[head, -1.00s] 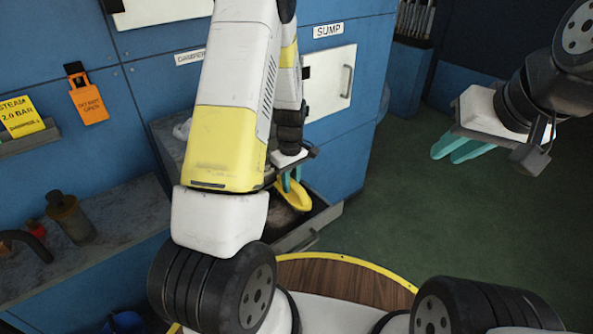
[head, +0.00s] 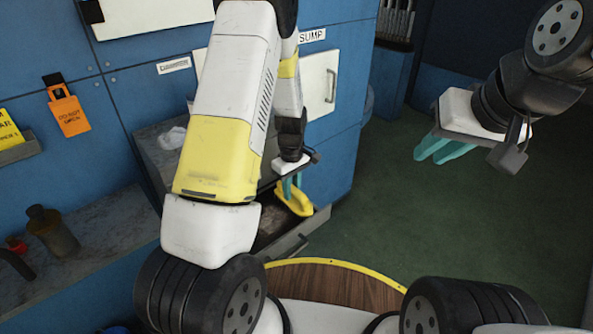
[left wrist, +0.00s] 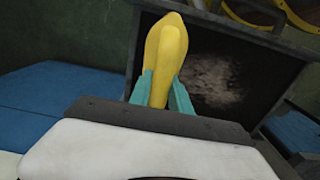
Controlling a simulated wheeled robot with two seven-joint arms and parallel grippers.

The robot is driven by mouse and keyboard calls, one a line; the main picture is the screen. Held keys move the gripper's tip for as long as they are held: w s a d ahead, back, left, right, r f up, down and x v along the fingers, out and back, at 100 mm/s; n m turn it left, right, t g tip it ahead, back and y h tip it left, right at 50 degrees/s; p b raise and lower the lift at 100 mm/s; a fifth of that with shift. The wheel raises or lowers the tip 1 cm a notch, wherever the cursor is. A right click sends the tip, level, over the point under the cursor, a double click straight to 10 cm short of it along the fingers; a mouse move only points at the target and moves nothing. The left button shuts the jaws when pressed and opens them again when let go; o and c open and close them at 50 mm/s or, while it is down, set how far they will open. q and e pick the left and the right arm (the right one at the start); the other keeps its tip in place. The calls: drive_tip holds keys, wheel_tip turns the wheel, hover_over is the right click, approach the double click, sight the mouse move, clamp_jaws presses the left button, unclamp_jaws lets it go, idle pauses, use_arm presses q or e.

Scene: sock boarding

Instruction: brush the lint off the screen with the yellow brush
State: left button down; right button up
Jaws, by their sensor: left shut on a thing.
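My left gripper (head: 289,186) is shut on the yellow brush (head: 297,202), its teal fingers on either side of the handle. The brush also shows in the left wrist view (left wrist: 166,58), where the left gripper (left wrist: 163,92) grips it. Beside and below the brush is a dark framed drawer with the screen, bearing a pale greyish patch of lint (left wrist: 215,80). In the head view the drawer (head: 300,232) is partly hidden by my left arm. My right gripper (head: 440,150) is empty over the floor at the right, its teal fingers slightly apart.
A grey shelf (head: 95,235) at the left holds a brown bottle (head: 52,232) and a red item. An orange tag (head: 69,112) hangs on the blue wall. A pale wad (head: 172,138) lies on the ledge behind my left arm. The green floor (head: 370,210) at right is clear.

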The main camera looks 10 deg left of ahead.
use_arm(q)
drive_tip(key=shift+s+a+f, duration=0.1)
drive_tip(key=shift+s+a, duration=0.6)
drive_tip(key=shift+s, duration=0.3)
drive_tip(key=shift+s+a+f, duration=0.15)
drive_tip(key=shift+s+a, duration=0.55)
drive_tip(key=shift+s, duration=0.25)
drive_tip(key=shift+s+a+f, duration=0.1)
drive_tip(key=shift+s+a, duration=0.6)
drive_tip(key=shift+s, duration=0.3)
drive_tip(key=shift+s+a+r, duration=0.1)
drive_tip(key=shift+s+a, duration=0.8)
drive_tip(key=shift+s, duration=0.25)
drive_tip(key=shift+s+a+f, duration=0.1)
drive_tip(key=shift+s+a, duration=0.9)
drive_tip(key=shift+s, duration=0.35)
drive_tip(key=shift+s+a+f, duration=0.1)
drive_tip(key=shift+s+a, duration=0.95)
drive_tip(key=shift+s, duration=0.25)
drive_tip(key=shift+s+a+f, duration=0.1)
drive_tip(key=shift+s+a, duration=0.9)
drive_tip(key=shift+s, duration=0.35)
drive_tip(key=shift+r, duration=0.1)
wheel_tip(320, 180, up, 6)
drive_tip(key=shift+w, duration=0.2)
drive_tip(key=shift+r, duration=0.15)
wheel_tip(320, 180, up, 3)
drive_tip(key=shift+f, duration=0.1)
